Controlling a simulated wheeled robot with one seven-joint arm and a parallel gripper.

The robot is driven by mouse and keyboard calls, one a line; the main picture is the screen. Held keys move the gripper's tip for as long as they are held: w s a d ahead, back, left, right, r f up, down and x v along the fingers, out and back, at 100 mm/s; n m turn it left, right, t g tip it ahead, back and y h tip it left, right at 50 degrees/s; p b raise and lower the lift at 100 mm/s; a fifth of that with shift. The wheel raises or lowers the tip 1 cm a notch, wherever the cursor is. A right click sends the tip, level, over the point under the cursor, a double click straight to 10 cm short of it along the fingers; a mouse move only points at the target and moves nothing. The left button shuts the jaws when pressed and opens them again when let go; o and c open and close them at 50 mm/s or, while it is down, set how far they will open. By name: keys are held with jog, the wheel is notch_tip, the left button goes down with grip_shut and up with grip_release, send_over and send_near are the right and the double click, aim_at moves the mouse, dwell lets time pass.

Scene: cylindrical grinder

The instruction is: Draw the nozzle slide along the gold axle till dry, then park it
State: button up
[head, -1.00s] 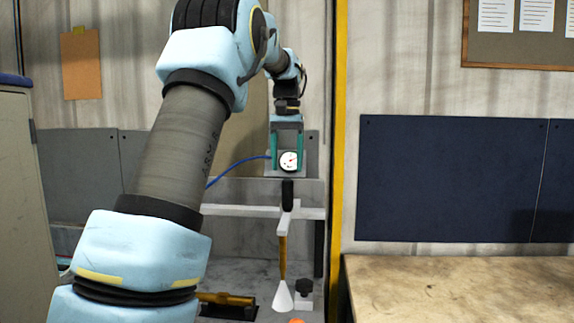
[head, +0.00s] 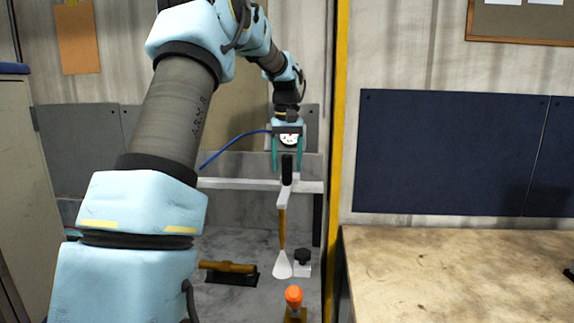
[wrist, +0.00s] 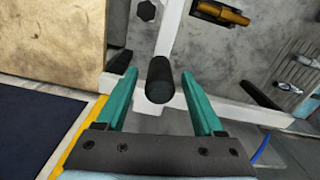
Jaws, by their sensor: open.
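The nozzle slide has a black upright handle (head: 287,168), a white arm, and a thin gold tube ending in a white fan-shaped nozzle (head: 282,265). It sits on a white crossbar (head: 240,184). My gripper (head: 287,172) is open, its teal fingers on either side of the handle; a gap shows at each side in the wrist view, where the black handle end (wrist: 160,80) stands between the fingers (wrist: 158,72). The gold axle (head: 229,267) lies on a black base at the lower left of the nozzle. I cannot tell whether it is wet.
A black knob (head: 303,257) on a white block is right of the nozzle. An orange-topped piece (head: 293,294) stands in front. A yellow post (head: 337,130) rises close at right, beside a wooden bench (head: 455,270).

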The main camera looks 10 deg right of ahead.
jog(key=shift+f, duration=0.95)
grip_shut()
dwell(0.8)
